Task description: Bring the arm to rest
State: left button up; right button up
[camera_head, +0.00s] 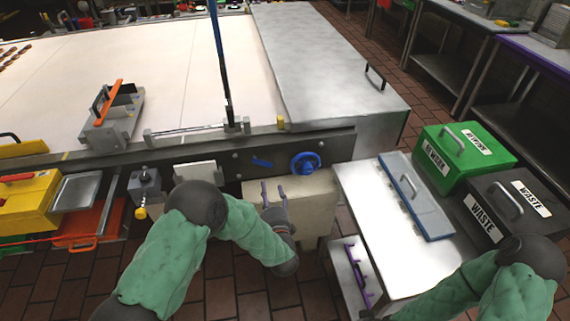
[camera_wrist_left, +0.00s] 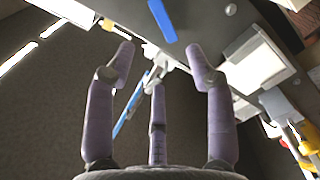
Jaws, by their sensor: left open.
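My left arm (camera_head: 165,255), in a green sleeve, comes in from the lower left of the head view and bends at a dark elbow. Its gripper (camera_head: 273,190) is open, in front of a cream box under the table's front rail. In the left wrist view the purple-grey fingers (camera_wrist_left: 160,65) stand spread with nothing between them. My right arm (camera_head: 500,290) shows at the lower right, and its gripper is outside the picture.
A blue handwheel (camera_head: 305,162) sits on the rail beyond my left gripper. Green (camera_head: 435,170) and dark waste (camera_head: 480,225) bins stand at the right. Yellow (camera_head: 25,210) and orange (camera_head: 80,232) bins stand at the left.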

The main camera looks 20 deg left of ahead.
pick_arm(q)
jog(key=shift+f, duration=0.1)
jog(key=s+d+f+m+g+h+p, duration=0.1)
jog(key=s+d+f+m+g+h, duration=0.3)
jog(key=f, duration=0.5)
jog(key=s+d+f+m+g+h+p, duration=0.1)
jog(key=s+d+f+m+g+h, duration=0.15)
jog(key=d+f+m+h, duration=0.45)
jog(key=s+d+f+m+g+h+p, duration=0.1)
jog(key=s+d+f+m+g, duration=0.1)
jog(key=s, duration=0.7)
jog(key=s+d+f+m+g+h, duration=0.1)
jog(key=s+d+f+m+g, duration=0.2)
jog(key=s+g, duration=0.3)
jog(key=s+f, duration=0.1)
jog(key=s, duration=0.1)
jog(key=shift+s+f+p, duration=0.35)
jog(key=shift+s+f, duration=0.05)
